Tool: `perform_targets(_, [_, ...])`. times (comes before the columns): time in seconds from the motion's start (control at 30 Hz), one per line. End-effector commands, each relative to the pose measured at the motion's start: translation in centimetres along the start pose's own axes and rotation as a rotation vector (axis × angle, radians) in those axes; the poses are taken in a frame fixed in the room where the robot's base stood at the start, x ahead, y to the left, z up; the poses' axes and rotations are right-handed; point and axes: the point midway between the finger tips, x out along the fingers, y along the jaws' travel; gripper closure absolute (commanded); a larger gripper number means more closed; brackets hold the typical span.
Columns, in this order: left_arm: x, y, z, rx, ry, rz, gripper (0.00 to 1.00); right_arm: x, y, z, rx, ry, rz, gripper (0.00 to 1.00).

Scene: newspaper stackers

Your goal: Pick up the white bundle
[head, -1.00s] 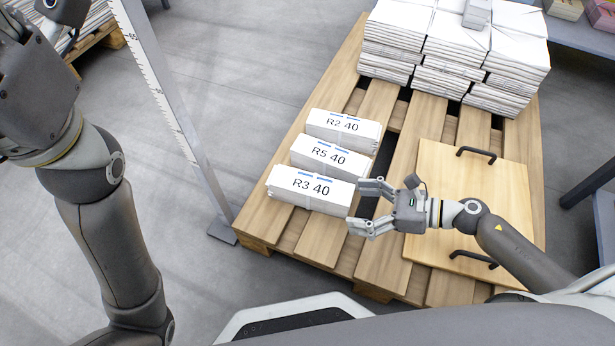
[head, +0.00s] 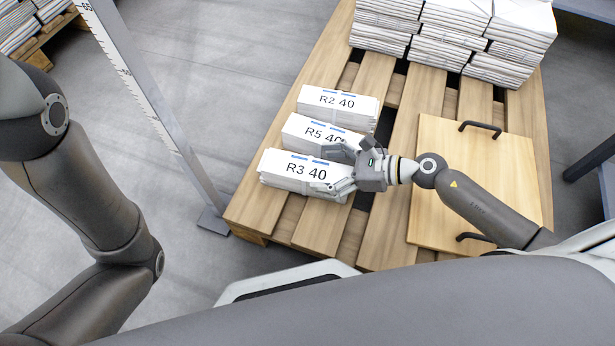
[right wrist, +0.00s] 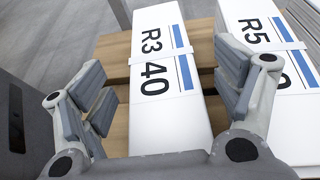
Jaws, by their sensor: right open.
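Three white bundles lie in a row on the wooden pallet (head: 352,240): R3 40 (head: 290,171) nearest, R5 40 (head: 306,132) in the middle, R2 40 (head: 337,106) farthest. My right gripper (head: 335,168) is open at the right end of R3 40, its fingers on either side of that end. In the right wrist view, R3 40 (right wrist: 160,75) lies between the open fingers, and one finger sits in the gap beside R5 40 (right wrist: 265,45). I cannot tell whether the fingers touch. My left arm shows at the left, but its gripper is out of view.
Taller stacks of white papers (head: 455,35) stand at the pallet's far end. A wooden board with black handles (head: 470,180) lies at the right of the pallet. A metal post with a scale (head: 150,105) stands left of the pallet.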

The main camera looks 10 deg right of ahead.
Motion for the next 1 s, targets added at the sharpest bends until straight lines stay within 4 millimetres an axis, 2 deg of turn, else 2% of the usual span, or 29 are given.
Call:
perform_targets(0.1, [0.1,0.3,-1.0,0.003,0.027,0.009,0.60,1.8,0.0,-0.2,-0.002,-0.002,-0.001,0.14])
perform_targets(0.2, [0.4,0.4,-1.3,0.005,0.036,0.013,0.60,2.5,-0.1,-0.1,-0.001,-0.001,-0.002,0.14])
perform_targets(0.47, [0.6,0.4,-1.3,0.005,0.038,0.014,0.60,2.7,0.0,0.0,0.001,0.000,-0.001,0.14])
perform_targets(1.0, [0.6,0.4,-1.4,0.005,0.039,0.015,0.60,2.6,0.0,0.0,0.001,0.001,-0.001,0.82])
